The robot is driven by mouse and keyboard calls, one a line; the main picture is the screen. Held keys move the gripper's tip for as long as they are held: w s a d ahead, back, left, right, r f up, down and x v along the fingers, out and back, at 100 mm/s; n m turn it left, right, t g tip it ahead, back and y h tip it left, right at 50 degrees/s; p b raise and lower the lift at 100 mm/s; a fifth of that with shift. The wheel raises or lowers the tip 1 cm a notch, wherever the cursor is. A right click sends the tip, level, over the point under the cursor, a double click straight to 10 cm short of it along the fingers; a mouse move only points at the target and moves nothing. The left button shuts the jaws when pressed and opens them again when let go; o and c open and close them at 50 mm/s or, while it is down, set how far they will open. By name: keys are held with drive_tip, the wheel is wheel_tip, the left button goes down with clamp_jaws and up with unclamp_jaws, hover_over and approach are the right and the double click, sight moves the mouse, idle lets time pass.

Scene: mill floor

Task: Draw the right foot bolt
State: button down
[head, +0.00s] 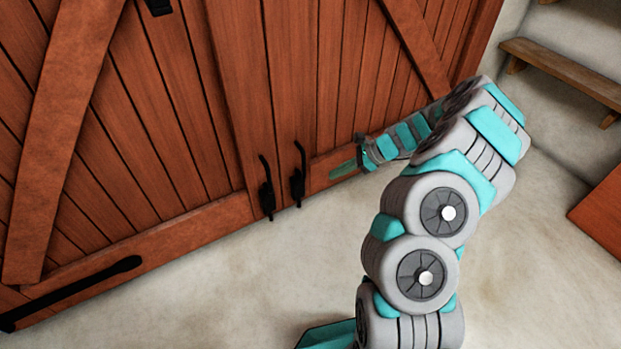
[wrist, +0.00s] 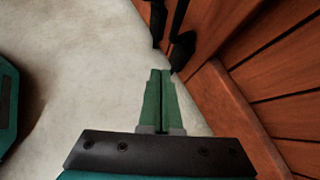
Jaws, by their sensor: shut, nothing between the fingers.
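Two black foot bolts stand at the bottom of the reddish wooden double doors, near where the leaves meet. The right foot bolt (head: 298,183) is on the right leaf, and the left foot bolt (head: 267,192) is just beside it. Both have long upright rods with bent tops. My gripper (head: 338,171) is to the right of the right foot bolt, low by the door's bottom rail, apart from the bolt. In the wrist view its green fingers (wrist: 160,75) are together and empty. The lower ends of dark bolts (wrist: 181,48) show just beyond the fingertips.
The doors (head: 225,100) fill the upper left, with diagonal braces. A black strap (head: 75,291) lies along the left leaf's bottom rail. Wooden steps (head: 565,72) and a red-brown panel (head: 600,213) stand at right. The pale floor (head: 190,290) before the doors is clear.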

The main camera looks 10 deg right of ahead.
drive_tip(key=shift+w+d+f+m, duration=0.2)
drive_tip(key=shift+d+f+m, duration=0.1)
drive_tip(key=shift+d+f, duration=0.3)
drive_tip(key=shift+w+d+f+m, duration=0.15)
drive_tip(key=shift+d+f+m, duration=0.2)
drive_tip(key=shift+f, duration=0.3)
drive_tip(key=w+a+f+b, duration=0.2)
drive_tip(key=w+a+f, duration=0.1)
drive_tip(key=a, duration=0.5)
drive_tip(key=shift+a, duration=0.25)
